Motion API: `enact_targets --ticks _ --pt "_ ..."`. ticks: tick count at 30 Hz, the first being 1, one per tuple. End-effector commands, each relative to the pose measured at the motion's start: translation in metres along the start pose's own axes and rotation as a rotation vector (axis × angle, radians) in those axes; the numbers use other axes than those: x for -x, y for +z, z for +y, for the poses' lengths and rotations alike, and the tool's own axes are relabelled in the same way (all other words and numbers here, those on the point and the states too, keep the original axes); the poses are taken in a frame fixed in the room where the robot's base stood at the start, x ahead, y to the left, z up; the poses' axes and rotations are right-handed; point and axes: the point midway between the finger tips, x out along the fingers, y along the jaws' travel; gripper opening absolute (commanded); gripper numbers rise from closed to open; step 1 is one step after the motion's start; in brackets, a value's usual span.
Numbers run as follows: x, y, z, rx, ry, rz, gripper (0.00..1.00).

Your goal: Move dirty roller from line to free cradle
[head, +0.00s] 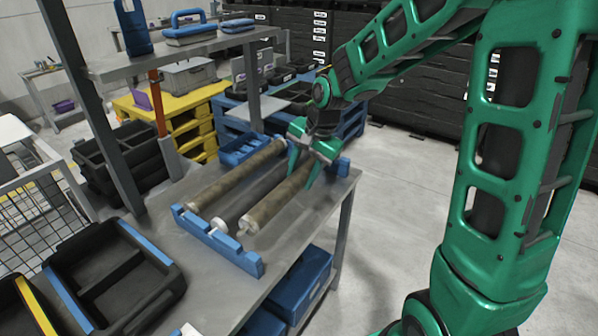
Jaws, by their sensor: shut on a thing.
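A blue notched cradle rack (218,241) stands on a grey metal table, with its front bar nearest me. A long brown, dirty-looking roller (234,178) lies along the left of the rack. A second brown roller (270,210) lies parallel on the right, with a pale end near the front bar. Between them is a greyer roller (243,207) with a white end, partly hidden. My green gripper (303,174) is shut on the right brown roller towards its far end. I cannot tell whether that roller rests in the rack or hangs just above it.
A black bin (115,283) stands at the left front of the table (165,240). A grey shelf (190,49) with blue tools is above at the back left. A blue tray (240,148) lies behind the rack. Blue boxes (300,284) sit below. The floor at right is clear.

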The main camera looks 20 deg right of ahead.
Motion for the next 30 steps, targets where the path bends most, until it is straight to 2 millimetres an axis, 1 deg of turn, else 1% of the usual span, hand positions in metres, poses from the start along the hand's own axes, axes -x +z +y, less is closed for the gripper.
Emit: enact_targets --ticks 30 --pt "-0.036 0.0 0.01 0.002 -0.002 0.0 0.0"
